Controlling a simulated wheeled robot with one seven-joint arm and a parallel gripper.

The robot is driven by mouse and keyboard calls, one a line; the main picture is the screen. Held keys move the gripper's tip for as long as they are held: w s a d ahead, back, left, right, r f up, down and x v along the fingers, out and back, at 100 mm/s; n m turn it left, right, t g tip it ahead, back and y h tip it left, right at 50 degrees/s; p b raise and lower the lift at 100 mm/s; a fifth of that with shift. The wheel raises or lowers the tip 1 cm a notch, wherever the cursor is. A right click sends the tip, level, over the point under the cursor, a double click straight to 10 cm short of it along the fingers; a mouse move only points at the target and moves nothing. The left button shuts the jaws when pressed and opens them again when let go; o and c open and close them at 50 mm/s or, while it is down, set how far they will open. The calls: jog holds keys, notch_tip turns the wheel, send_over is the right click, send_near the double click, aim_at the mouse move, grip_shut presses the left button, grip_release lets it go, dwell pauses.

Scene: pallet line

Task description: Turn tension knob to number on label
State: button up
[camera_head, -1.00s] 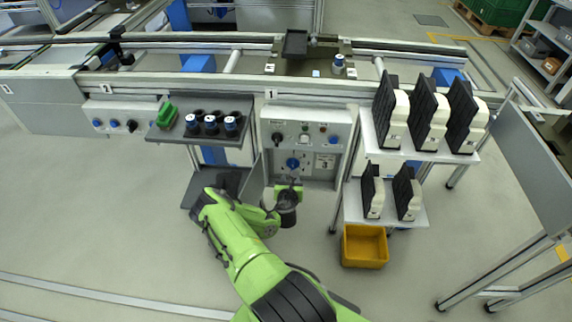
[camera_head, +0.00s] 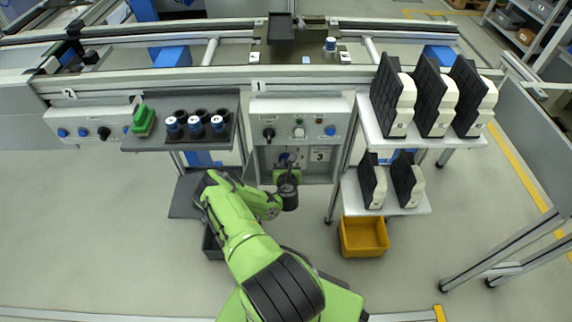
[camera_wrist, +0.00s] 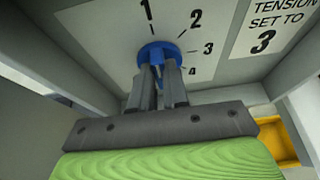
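The blue tension knob (camera_wrist: 158,52) sits on a grey panel with the numbers 1, 2, 3 and 4 around it in the wrist view. In the head view, the knob (camera_head: 287,157) is partly hidden behind my gripper (camera_head: 287,172). The label (camera_wrist: 268,30) right of the dial reads "TENSION SET TO 3"; it also shows in the head view (camera_head: 320,155). My gripper's fingers (camera_wrist: 157,75) are close together, with the knob's blue grip between their tips; they look shut on it. The fingers cover the knob's lower part, and I cannot read its pointer.
A control box (camera_head: 298,128) with knobs and buttons is above the dial. A shelf (camera_head: 150,143) with blue-topped cylinders and a green piece is left. A rack (camera_head: 370,130) with black-and-white parts and a yellow bin (camera_head: 364,236) are right. Panel walls flank the dial.

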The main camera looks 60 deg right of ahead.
grip_shut()
jog(key=shift+s+d+f+m+t+b, duration=0.1)
jog(key=shift+s+f+m+t+b, duration=0.2)
jog(key=shift+m+t, duration=1.45)
jog(key=shift+s+d+f+m+t+b, duration=0.15)
jog(key=shift+m+t+b, duration=0.45)
jog(key=shift+m, duration=2.1)
jog(key=shift+s+d+f+m+t+b, duration=0.15)
jog(key=shift+s+f+m+t, duration=0.15)
jog(key=shift+m+t, duration=1.55)
jog(key=shift+a+m+g, duration=0.1)
jog(key=shift+m+g, duration=0.3)
jog(key=shift+m, duration=0.1)
jog(key=o, duration=0.7)
grip_release()
jog(key=shift+c, duration=0.2)
